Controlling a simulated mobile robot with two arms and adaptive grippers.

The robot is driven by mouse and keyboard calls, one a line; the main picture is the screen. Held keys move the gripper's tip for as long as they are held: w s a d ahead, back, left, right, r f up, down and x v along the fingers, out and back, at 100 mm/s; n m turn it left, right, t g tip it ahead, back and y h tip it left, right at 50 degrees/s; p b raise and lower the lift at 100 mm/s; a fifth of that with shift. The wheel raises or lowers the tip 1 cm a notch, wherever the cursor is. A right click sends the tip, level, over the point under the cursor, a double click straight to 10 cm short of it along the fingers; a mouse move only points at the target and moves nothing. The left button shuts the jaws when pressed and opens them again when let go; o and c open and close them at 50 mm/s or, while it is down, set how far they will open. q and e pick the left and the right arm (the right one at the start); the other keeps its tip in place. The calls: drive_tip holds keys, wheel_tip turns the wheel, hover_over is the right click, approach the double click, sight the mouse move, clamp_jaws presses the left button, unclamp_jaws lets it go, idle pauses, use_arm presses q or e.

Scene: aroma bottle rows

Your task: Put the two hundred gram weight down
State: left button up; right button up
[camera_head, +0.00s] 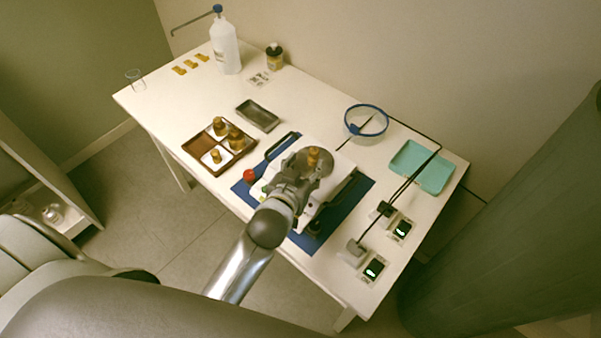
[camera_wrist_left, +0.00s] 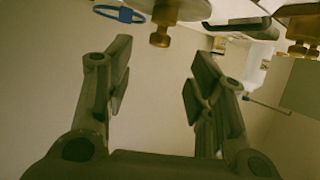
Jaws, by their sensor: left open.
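A brass weight (camera_head: 313,154) stands on the round metal pan (camera_head: 326,166) of a scale on the blue mat (camera_head: 311,239). The weight also shows in the left wrist view (camera_wrist_left: 160,36), which is upside down, with its knob clear of the fingers. My left gripper (camera_head: 300,172) is over the scale, just in front of this weight. In the left wrist view my left gripper (camera_wrist_left: 157,62) has its fingers wide apart with nothing between them. My arm hides much of the scale. My right gripper is not in view.
A brown tray (camera_head: 190,148) with several brass weights on white cards stands left of the scale. A red knob (camera_head: 250,176) is close to my left arm.

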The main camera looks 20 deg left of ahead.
use_arm(q)
drive_tip(key=shift+v, duration=1.25)
drive_tip(key=s+a+f+m+g, duration=0.1)
drive_tip(key=s+f+g, duration=0.15)
drive_tip(key=s, duration=0.45)
drive_tip(key=s+a+f+m+g, duration=0.1)
drive_tip(key=s+a+g, duration=0.1)
drive_tip(key=s+g, duration=0.35)
drive_tip(key=s+a+f+g, duration=0.1)
drive_tip(key=s+f+g, duration=0.1)
drive_tip(key=s, duration=0.7)
wheel_tip(320, 180, down, 26)
drive_tip(key=g, duration=0.1)
drive_tip(key=s+a+f+g, duration=0.1)
drive_tip(key=s+a+f, duration=0.1)
drive_tip(key=s+f, duration=1.5)
drive_tip(key=shift+s+a+m+g, duration=0.3)
drive_tip(key=shift+s+a+m, duration=0.1)
drive_tip(key=shift+s, duration=0.2)
